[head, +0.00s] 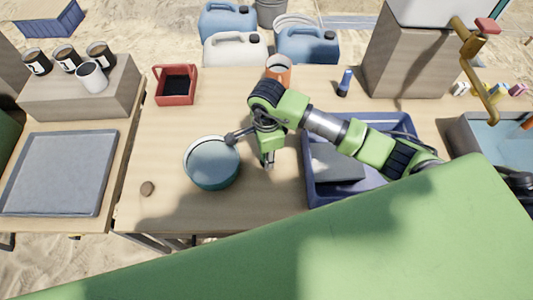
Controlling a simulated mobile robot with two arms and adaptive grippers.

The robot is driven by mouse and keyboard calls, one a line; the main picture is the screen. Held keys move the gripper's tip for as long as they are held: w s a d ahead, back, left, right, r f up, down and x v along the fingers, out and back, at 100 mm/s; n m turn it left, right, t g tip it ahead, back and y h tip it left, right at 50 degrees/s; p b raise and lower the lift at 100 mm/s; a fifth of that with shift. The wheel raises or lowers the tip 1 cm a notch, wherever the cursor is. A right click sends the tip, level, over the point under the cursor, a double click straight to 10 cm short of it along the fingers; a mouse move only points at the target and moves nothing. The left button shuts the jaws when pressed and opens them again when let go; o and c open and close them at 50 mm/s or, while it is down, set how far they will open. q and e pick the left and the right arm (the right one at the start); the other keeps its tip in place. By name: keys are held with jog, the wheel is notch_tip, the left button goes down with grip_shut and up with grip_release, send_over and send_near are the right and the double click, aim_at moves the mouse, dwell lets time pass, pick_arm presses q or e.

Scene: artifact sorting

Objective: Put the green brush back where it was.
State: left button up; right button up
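I cannot make out the green brush for certain. My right arm comes in from the right, and its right gripper (248,143) is over the middle of the table, beside the right rim of a round teal-rimmed basin (212,183). The gripper is small and dark here, so I cannot tell whether its fingers are open or shut, or whether they hold anything. A blue upright object (345,83), perhaps a brush, stands at the table's back. Several small coloured items (461,88) lie at the back right, too small to identify. My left gripper is out of view.
A blue crate (311,190) lies partly under my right arm. A red container (175,98) and an orange cup (279,68) stand at the back. A water-filled sink (485,135) is at right, a grey tray (60,172) at left.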

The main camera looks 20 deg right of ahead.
jog(key=shift+f, duration=0.2)
jog(key=o, duration=1.1)
jog(key=shift+r, duration=0.1)
jog(key=shift+c, duration=0.2)
jog(key=shift+r, duration=0.2)
jog(key=shift+w+r, duration=0.1)
jog(key=shift+r, duration=0.25)
notch_tip(320, 180, up, 11)
jog(key=shift+r+b, duration=0.1)
jog(key=shift+b, duration=0.55)
